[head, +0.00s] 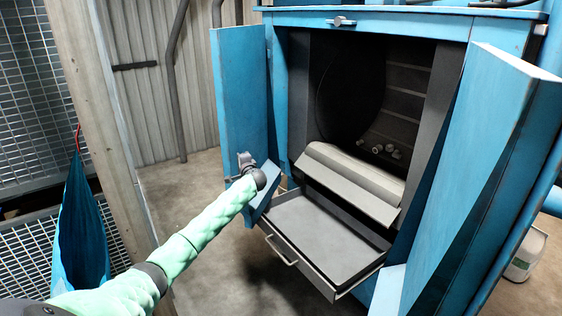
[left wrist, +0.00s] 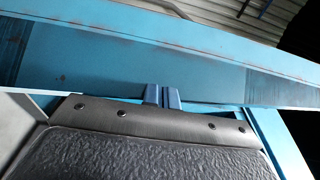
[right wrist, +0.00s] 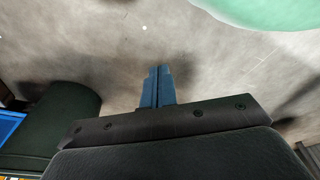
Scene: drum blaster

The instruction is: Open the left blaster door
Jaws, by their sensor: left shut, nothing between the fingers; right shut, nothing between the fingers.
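The blue blaster cabinet (head: 375,22) stands with its dark opening exposed. The left blaster door (head: 240,90) is swung out to the left of the opening. My left gripper (head: 246,163) is at the lower part of this door. In the left wrist view, the shut fingers (left wrist: 163,95) are close against a blue panel (left wrist: 120,75); I cannot tell whether they touch it. My right gripper (right wrist: 157,86) is shut and empty above bare floor in the right wrist view and outside the head view.
The right door (head: 485,150) is also swung out. A grey tray drawer (head: 330,291) with a handle sticks out below the opening, just right of my left arm. A wooden post (head: 95,100) and mesh fencing (head: 30,90) stand at left. Concrete floor (head: 190,195) is free beside the left door.

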